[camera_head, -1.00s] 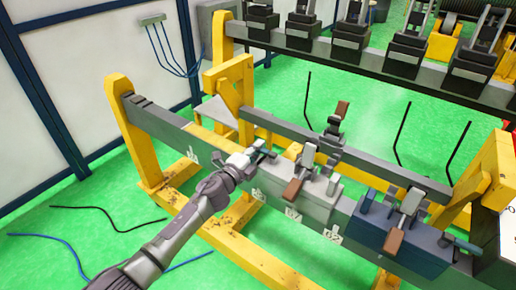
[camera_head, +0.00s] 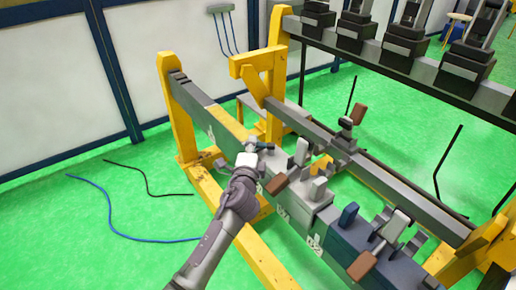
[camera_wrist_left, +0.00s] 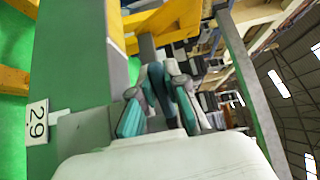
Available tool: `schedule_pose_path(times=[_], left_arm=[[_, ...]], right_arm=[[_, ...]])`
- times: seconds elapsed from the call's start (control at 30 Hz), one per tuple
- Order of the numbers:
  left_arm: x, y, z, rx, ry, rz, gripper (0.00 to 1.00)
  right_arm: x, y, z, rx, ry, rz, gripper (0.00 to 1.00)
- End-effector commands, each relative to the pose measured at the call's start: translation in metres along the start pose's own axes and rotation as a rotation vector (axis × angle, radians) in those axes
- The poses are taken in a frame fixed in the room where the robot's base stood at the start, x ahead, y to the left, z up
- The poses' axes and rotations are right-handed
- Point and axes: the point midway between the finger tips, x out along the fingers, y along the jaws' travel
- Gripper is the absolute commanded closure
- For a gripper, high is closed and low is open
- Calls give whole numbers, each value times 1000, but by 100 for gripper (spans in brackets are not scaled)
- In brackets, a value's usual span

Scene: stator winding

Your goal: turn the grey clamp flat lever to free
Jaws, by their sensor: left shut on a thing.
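The grey clamp (camera_head: 308,207) is a light grey block on the long beam, with a brown-handled lever (camera_head: 277,184) and an upright grey tab (camera_head: 318,188) on top. My left gripper (camera_head: 262,148) reaches in from the lower left to the far left end of this clamp. It is shut on a small part there, apparently the flat lever, which the fingers mostly hide. In the left wrist view the teal-padded fingers (camera_wrist_left: 160,105) are close together around something dark; its outline is unclear. My right gripper is not in view.
A blue clamp (camera_head: 350,240) with a brown-handled lever (camera_head: 361,265) stands nearer on the beam. A parallel dark rail (camera_head: 385,180) runs behind, with another brown handle (camera_head: 360,115). Yellow posts (camera_head: 176,110) hold the beam. Cables (camera_head: 120,237) lie on the open green floor at left.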

Motion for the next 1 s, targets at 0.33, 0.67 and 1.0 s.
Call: schedule_pose_path(times=[0.33,0.67,1.0], left_arm=[[-3,1,2,1,-72,1,100],[-3,0,3,2,-77,0,100],[-3,0,3,1,-76,-1,75]], right_arm=[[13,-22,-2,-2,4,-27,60],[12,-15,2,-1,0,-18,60],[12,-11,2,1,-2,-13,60]])
